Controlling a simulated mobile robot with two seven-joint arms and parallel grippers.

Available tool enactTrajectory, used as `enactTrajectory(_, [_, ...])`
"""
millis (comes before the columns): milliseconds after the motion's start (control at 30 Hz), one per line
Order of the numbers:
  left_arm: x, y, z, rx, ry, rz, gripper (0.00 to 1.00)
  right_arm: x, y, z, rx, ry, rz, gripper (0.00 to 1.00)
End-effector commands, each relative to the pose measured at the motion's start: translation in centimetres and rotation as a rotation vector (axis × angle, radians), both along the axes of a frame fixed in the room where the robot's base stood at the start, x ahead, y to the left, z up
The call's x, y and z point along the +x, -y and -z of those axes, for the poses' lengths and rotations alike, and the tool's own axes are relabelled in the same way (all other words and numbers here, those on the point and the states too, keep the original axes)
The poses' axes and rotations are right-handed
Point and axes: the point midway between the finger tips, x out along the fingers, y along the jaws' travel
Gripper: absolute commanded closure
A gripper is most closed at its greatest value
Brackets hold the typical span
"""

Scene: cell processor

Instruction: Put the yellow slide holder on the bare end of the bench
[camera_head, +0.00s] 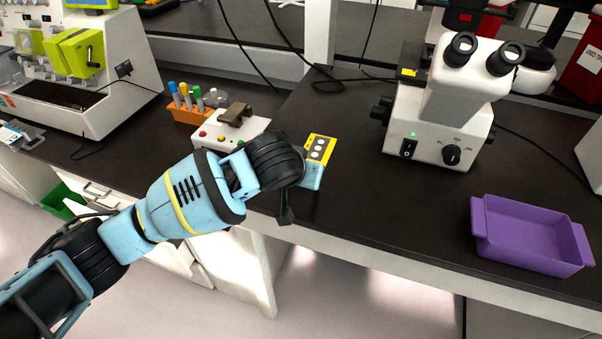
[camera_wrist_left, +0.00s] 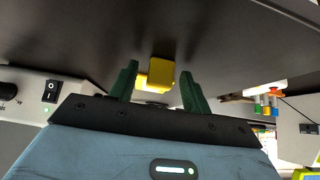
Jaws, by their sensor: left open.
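The yellow slide holder (camera_head: 331,141), with a dark face carrying three white discs, is over the black bench (camera_head: 380,220) left of the microscope. My left gripper (camera_head: 312,173) is at the holder's near side. In the left wrist view, the yellow holder (camera_wrist_left: 161,72) sits between the two dark green fingers of my left gripper (camera_wrist_left: 158,75). The fingers stand apart, with gaps beside the holder. I cannot tell whether the holder rests on the bench. The fingertips are hidden in the head view. My right gripper is not in view.
The white microscope (camera_head: 440,120) stands right of the holder, with a small yellow piece (camera_head: 408,72) on its dark stage. A purple tray (camera_head: 530,232) is at the right. An orange tube rack (camera_head: 188,113) and white button box (camera_head: 212,133) are left. The front bench between gripper and tray is clear.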

Motion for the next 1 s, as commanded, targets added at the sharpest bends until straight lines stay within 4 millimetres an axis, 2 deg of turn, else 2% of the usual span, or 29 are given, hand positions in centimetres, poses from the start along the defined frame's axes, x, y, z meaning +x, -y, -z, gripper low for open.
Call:
enactTrajectory(167, [-0.1,0.0,-0.5,0.000,0.000,0.001,0.52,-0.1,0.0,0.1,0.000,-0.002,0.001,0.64])
enactTrajectory(700, [-5.8,-1.8,-8.3,-0.002,0.005,0.001,0.52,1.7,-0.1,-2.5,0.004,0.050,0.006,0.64])
enactTrajectory(1000, [-7.1,-2.3,-9.8,0.000,0.001,0.000,0.52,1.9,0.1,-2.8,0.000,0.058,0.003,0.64])
